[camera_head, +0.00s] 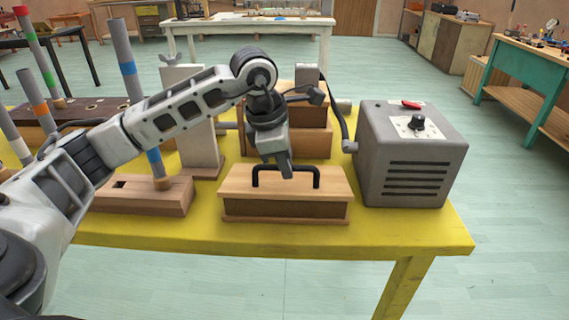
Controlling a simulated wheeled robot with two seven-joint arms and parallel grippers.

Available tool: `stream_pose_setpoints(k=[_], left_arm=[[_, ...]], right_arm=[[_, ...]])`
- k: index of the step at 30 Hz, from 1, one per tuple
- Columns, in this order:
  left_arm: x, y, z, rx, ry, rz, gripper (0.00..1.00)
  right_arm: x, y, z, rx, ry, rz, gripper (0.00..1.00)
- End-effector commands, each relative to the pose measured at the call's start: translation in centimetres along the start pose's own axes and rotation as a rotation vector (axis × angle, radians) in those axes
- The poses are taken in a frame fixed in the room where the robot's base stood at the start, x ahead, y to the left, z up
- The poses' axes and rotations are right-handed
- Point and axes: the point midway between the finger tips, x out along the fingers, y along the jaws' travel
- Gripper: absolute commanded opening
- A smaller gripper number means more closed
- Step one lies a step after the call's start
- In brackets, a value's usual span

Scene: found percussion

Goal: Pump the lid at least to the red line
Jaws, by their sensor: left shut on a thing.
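A low wooden box (285,208) stands near the front edge of the yellow table. Its light wooden lid (235,181) carries a black bar handle (316,178). My left gripper (286,172) points down from above and is shut on the black handle near its middle. The lid sits low over the darker box body, and I cannot make out a gap between them. I cannot make out a red line on the box. My right gripper is out of view.
A grey machine (412,160) with a black knob, a red switch and side slots stands right of the box. A wooden block with an upright striped tube (125,62) stands left. More wooden parts stand behind the box. The yellow table (420,234) is bare at its front right.

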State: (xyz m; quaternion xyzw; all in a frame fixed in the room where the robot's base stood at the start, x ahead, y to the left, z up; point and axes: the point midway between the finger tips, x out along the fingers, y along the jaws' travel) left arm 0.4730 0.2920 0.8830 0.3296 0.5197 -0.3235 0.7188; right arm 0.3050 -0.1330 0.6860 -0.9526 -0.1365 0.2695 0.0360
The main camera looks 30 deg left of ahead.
Motion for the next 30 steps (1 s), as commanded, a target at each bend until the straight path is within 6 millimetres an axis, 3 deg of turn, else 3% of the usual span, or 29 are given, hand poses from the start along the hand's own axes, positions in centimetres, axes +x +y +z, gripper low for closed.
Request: stream_pose_setpoints(k=[6, 14, 15, 17, 18, 30], left_arm=[[-1.2, 1.3, 0.5, -0.003, -0.001, -0.002, 0.0], [-1.2, 1.6, 0.4, -0.003, -0.001, 0.001, 0.0], [-1.2, 1.6, 0.4, -0.004, -0.001, 0.001, 0.19], [-1.2, 1.6, 0.4, -0.003, -0.002, 0.002, 0.36], [-1.2, 1.6, 0.4, -0.003, -0.002, 0.002, 0.39], [-1.5, 1.7, 0.4, -0.003, -0.002, 0.004, 0.39]], right_arm=[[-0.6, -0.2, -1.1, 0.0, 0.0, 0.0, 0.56], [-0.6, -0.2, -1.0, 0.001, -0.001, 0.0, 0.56], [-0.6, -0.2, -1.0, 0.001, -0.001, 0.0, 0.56], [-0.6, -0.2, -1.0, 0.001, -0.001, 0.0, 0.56], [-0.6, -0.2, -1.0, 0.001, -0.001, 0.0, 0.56], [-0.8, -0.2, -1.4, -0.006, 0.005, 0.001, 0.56]])
